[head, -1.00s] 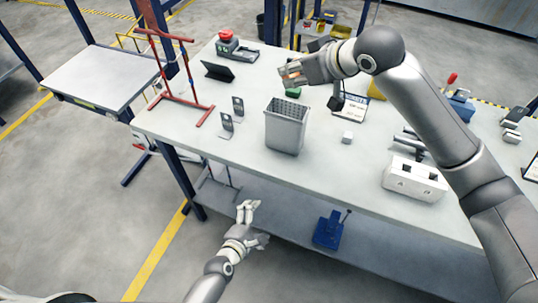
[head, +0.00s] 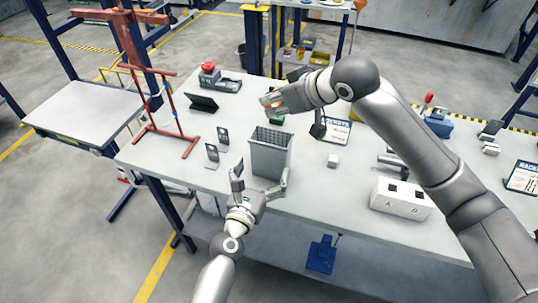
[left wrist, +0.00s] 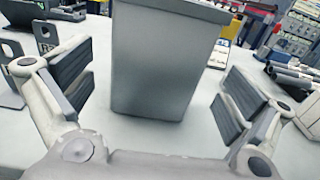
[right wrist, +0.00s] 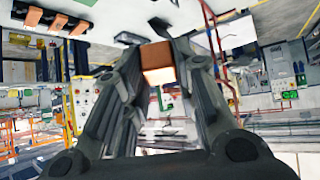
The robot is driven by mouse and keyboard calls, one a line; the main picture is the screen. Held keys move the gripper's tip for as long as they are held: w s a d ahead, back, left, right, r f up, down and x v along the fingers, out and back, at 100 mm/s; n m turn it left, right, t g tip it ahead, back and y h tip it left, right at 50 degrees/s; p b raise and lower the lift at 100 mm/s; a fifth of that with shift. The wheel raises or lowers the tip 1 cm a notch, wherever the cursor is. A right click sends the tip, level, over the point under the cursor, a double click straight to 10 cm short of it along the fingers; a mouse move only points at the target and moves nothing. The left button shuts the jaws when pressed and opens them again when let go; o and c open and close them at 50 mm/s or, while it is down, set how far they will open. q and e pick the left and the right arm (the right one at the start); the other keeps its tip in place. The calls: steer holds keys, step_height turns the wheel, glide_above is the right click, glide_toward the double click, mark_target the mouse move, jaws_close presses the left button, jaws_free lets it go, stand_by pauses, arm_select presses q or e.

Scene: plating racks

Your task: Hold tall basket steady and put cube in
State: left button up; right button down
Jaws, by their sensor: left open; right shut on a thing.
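The tall grey basket (head: 271,158) stands upright on the bench (head: 330,186), its dark open top facing up. It fills the middle of the left wrist view (left wrist: 155,62). My left gripper (head: 261,178) is open at the near side of the basket. Its fingers (left wrist: 158,95) spread to the left and right of the basket, with visible gaps in the left wrist view. My right gripper (head: 267,102) is shut on an orange-brown cube (right wrist: 158,75) and holds it above the bench, near the basket's far rim. The fingers partly hide the cube.
Small dark bracket plates (head: 212,153) stand left of the basket. A red frame (head: 165,112), a black tablet (head: 202,102) and a red button box (head: 208,70) are farther left. A small white block (head: 333,161) and a larger white box (head: 401,198) are to the right.

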mark_target(267, 160)
arm_select(q)
steer(key=x, duration=0.7)
steer(key=shift+f, duration=0.1)
steer(key=c, duration=0.8)
